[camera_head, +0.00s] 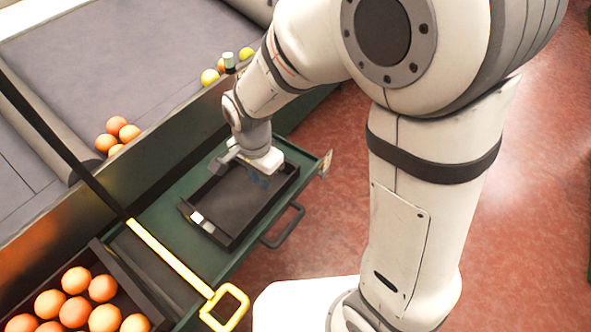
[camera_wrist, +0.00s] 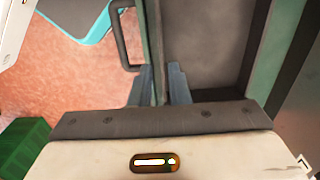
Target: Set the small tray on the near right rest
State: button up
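The small tray (camera_head: 238,236) is a dark, shallow, empty box with a pale label on its near end wall. It lies over the green shelf (camera_head: 165,215) beside the conveyor; I cannot tell whether it rests there or is held slightly above. My gripper (camera_head: 262,178) points down at the far part of the tray. In the wrist view, my gripper's two fingers (camera_wrist: 160,80) stand either side of the tray's side wall, and the tray floor (camera_wrist: 205,45) shows bare. Whether the fingers press on the wall is not clear.
A dark crate of oranges (camera_head: 130,275) stands at lower left, beside a yellow handle (camera_head: 232,290). A dark handle (camera_head: 283,228) sticks out from the shelf's right side. Several oranges (camera_head: 116,128) and yellow fruits lie on the grey conveyor (camera_head: 130,50). Red floor lies right.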

jog(key=s+d+r+n, duration=0.2)
jog(key=d+r, duration=0.1)
jog(key=d, duration=0.3)
jog(key=s+d+r+n+t, duration=0.1)
jog(key=s+d+r+n, duration=0.1)
jog(key=d, duration=0.5)
jog(key=s+d+r+n+t, duration=0.1)
jog(key=s+d+r+n, duration=0.1)
jog(key=d+r+n, duration=0.2)
notch_tip(320, 180, up, 2)
jog(key=shift+s+d+r, duration=0.15)
jog(key=shift+s+d, duration=0.2)
jog(key=shift+d, duration=0.8)
notch_tip(320, 180, up, 8)
jog(key=p, duration=0.7)
jog(key=shift+s+r+t+p, duration=0.25)
jog(key=shift+t+p, duration=0.05)
jog(key=shift+p, duration=0.1)
